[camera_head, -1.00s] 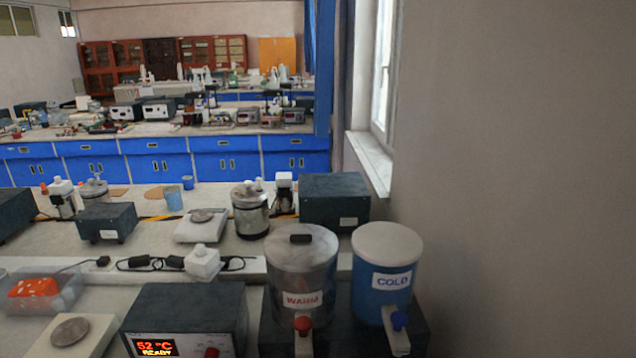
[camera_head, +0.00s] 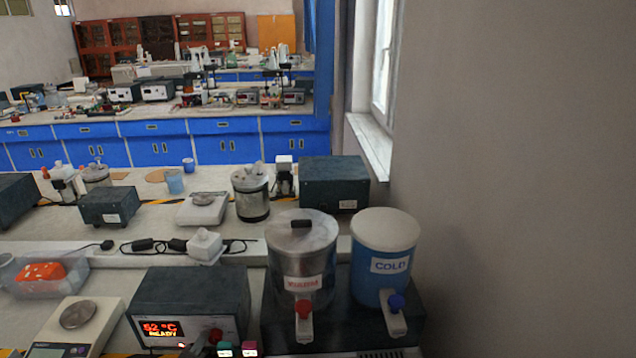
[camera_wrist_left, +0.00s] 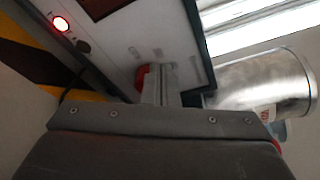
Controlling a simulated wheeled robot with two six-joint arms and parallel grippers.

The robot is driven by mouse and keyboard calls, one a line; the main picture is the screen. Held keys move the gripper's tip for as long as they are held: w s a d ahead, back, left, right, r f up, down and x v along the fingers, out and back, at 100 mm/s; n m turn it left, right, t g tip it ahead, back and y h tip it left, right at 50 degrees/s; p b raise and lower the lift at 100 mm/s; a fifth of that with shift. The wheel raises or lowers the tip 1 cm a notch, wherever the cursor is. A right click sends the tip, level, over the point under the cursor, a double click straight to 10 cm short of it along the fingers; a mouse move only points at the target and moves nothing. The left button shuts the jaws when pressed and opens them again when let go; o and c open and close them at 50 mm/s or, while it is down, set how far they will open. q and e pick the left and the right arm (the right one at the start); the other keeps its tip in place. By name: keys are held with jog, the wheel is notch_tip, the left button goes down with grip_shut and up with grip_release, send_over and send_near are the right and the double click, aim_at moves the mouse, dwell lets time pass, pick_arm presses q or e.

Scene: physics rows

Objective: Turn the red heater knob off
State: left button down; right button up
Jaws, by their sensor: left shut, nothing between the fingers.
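The heater is a dark box (camera_head: 190,290) at the lower middle of the head view, with a lit display (camera_head: 160,329) reading 52 °C READY. Its red knob (camera_head: 215,335) is on the pale front panel, right of the display. In the left wrist view the red knob (camera_wrist_left: 141,77) is partly hidden behind my left gripper (camera_wrist_left: 160,82), whose fingers are shut and empty right beside it; contact cannot be told. A red lamp (camera_wrist_left: 60,23) glows on the panel. In the head view my left gripper (camera_head: 222,343) only just shows at the bottom edge. My right gripper is not in view.
Right of the heater stand a steel WARM container (camera_head: 300,260) with a red tap and a blue COLD container (camera_head: 384,262) with a blue tap. A scale (camera_head: 70,325) and a clear tub (camera_head: 70,275) are to the left. A wall closes the right side.

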pick_arm(q)
jog(key=shift+w, duration=0.15)
jog(key=shift+d+f, duration=0.15)
dwell(0.5)
jog(key=shift+a+f+b, duration=0.25)
jog(key=shift+f+b, duration=0.05)
jog(key=shift+b, duration=0.1)
jog(key=shift+a+f+b, duration=0.3)
jog(key=shift+f+b, duration=0.3)
jog(key=shift+f, duration=0.15)
jog(key=shift+a, duration=0.35)
jog(key=s, duration=0.6)
dwell(0.3)
jog(key=shift+s+d+p, duration=0.1)
jog(key=shift+p, duration=0.2)
